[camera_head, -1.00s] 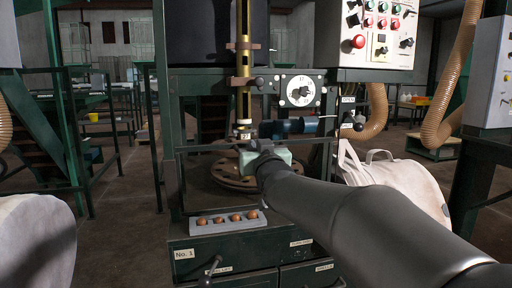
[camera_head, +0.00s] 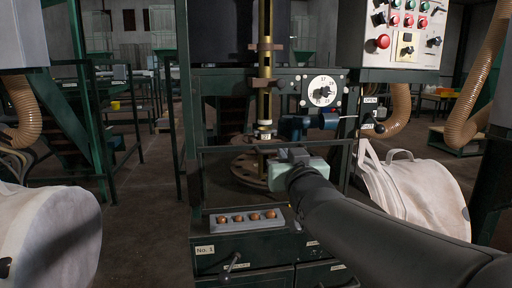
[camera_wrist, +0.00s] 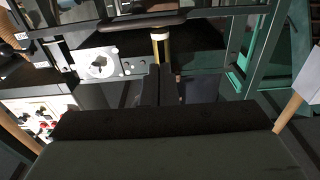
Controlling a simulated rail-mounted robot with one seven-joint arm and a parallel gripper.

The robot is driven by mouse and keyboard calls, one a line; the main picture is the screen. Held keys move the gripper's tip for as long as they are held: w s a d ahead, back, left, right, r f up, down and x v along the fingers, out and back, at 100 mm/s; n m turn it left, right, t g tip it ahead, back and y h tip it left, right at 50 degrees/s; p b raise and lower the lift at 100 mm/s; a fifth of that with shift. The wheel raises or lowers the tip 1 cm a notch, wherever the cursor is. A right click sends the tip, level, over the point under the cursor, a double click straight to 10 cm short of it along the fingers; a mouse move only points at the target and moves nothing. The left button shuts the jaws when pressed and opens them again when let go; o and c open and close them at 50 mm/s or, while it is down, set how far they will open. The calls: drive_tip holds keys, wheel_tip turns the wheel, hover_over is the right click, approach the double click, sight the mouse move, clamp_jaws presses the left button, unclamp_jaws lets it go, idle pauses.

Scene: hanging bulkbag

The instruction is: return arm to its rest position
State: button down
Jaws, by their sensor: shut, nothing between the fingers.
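My gripper (camera_head: 290,154) is at the end of my dark grey arm, which reaches in from the lower right in the head view. It is in front of the green machine frame, over the round slotted plate (camera_head: 246,172). The light green block around it looks like my gripper's body. In the wrist view my gripper (camera_wrist: 158,72) shows as dark fingers close together at the centre, with nothing seen between them. Past them are the brass tube (camera_wrist: 160,40) and the white dial (camera_wrist: 97,64).
A grey tray (camera_head: 216,227) with several brown round pieces sits on the machine's front ledge. White bulk bags stand left (camera_head: 48,240) and right (camera_head: 412,192). A control panel (camera_head: 396,58) hangs at upper right. A horizontal bar crosses the machine near my gripper. Floor at left is open.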

drive_tip(key=s+d+f+g+p, duration=0.1)
drive_tip(key=s+g+p, duration=0.8)
drive_tip(key=s+p, duration=0.4)
drive_tip(key=s+d+f+g+h+p, duration=0.1)
drive_tip(key=s+f+g+p, duration=0.1)
drive_tip(key=s+g+p, duration=0.7)
drive_tip(key=s+p, duration=0.5)
drive_tip(key=shift+s+d+f+m, duration=0.15)
drive_tip(key=shift+d+f+m, duration=0.05)
drive_tip(key=shift+d+m, duration=0.1)
